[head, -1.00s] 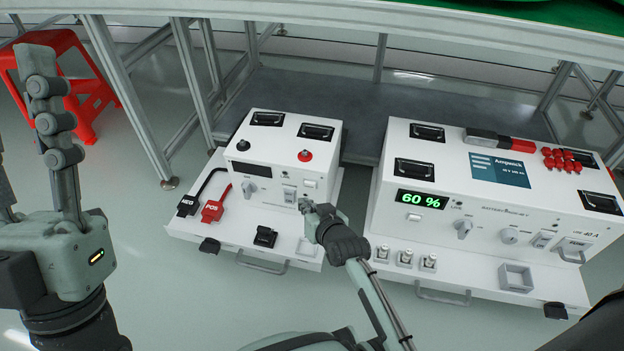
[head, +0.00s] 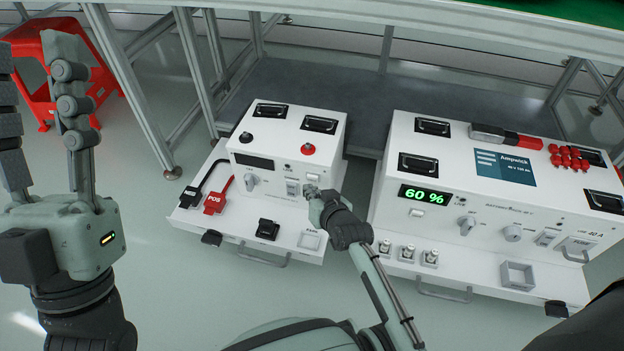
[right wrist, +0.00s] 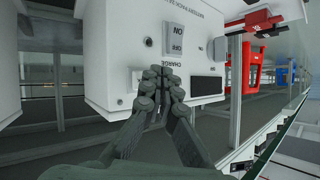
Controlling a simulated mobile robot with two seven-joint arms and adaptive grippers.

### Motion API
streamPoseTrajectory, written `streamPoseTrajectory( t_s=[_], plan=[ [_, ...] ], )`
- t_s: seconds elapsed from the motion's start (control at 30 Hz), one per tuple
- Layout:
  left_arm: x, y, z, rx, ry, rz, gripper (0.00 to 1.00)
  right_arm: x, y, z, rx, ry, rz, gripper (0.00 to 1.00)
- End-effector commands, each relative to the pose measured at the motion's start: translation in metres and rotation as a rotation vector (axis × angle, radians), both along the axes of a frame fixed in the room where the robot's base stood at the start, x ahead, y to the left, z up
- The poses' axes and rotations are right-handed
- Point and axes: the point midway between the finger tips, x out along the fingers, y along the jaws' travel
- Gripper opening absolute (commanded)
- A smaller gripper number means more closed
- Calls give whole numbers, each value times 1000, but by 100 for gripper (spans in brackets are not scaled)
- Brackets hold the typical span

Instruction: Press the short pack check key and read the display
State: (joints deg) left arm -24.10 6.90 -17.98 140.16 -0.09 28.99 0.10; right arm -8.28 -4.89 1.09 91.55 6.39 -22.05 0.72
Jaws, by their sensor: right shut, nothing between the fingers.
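The short pack (head: 262,141) is the smaller white box on the left. Its display (head: 253,161) is dark, with no reading. A small pale square key (head: 311,178) sits at the right of its front face. My right gripper (head: 311,191) is shut, its fingertips just below that key; I cannot tell whether they touch the face.
The longer pack (head: 455,165) stands to the right; its display (head: 425,195) reads 60 % in green. Black and red plugs lie on the short pack's front tray (head: 190,218). A red stool (head: 35,110) and metal frame legs stand behind at left.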

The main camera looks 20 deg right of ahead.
Motion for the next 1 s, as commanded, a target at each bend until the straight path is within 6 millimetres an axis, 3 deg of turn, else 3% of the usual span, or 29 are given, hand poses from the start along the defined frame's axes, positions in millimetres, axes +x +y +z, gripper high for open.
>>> streamPoseTrajectory(
  t_s=[1.0],
  plan=[
    [0, 0, 5, -1, 0, -1, 40, 7, -5, 1, -2, -1, 1, 0]
  ],
)
